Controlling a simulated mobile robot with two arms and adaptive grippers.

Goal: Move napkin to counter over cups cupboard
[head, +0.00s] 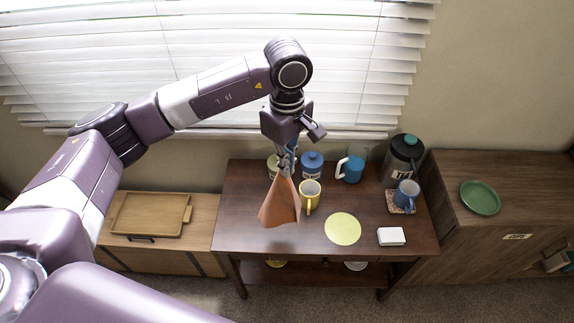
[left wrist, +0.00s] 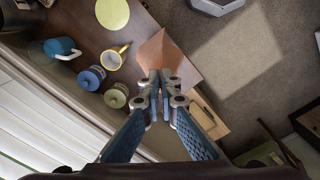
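An orange-brown napkin (head: 280,204) hangs in a cone shape from my left gripper (head: 286,163), over the left part of the dark wooden table (head: 245,228). In the left wrist view, the fingertips (left wrist: 159,82) are closed together on the napkin (left wrist: 165,55). The napkin looks held above the table; whether its lower edge touches is hard to tell. A wooden cupboard (head: 500,235) stands at the right with a green plate (head: 480,198) on its top. A low wooden cabinet (head: 205,215) with a tray stands at the left. Neither carries a label naming cups that I can read. My right gripper is not seen.
On the table are a yellow mug (head: 309,195), a blue mug (head: 350,168), lidded jars (head: 312,165), a coffee maker (head: 402,160), another blue mug on a coaster (head: 405,195), a yellow round mat (head: 342,229) and a white box (head: 391,236). The wooden tray (head: 152,214) fills most of the left cabinet top.

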